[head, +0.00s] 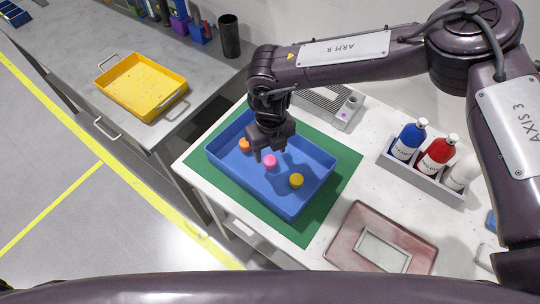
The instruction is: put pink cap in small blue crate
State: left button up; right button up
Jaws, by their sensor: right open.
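The pink cap (270,161) lies in a blue tray (222,163) on a green mat. My right gripper (269,152) is open above the tray, its fingertips close to the pink cap in the picture. I cannot tell whether they touch it. An orange cap (245,145) and a yellow cap (296,180) lie in the same tray. A small blue box (200,35) stands on the grey counter at the back, with things sticking out of it. I cannot tell if it is the small blue crate. My left gripper is not in view.
A yellow tray (142,84) and a dark cup (229,37) stand on the grey counter. A rack (428,181) of bottles is at the right. A reddish tray (340,231) lies at the front of the white table. A grey device (345,110) stands behind the blue tray.

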aim_at(270, 160)
notch_tip(270, 160, up, 8)
jog(key=b, duration=0.1)
jog(key=shift+r+b, duration=0.25)
jog(key=shift+b, duration=0.05)
dwell(0.4)
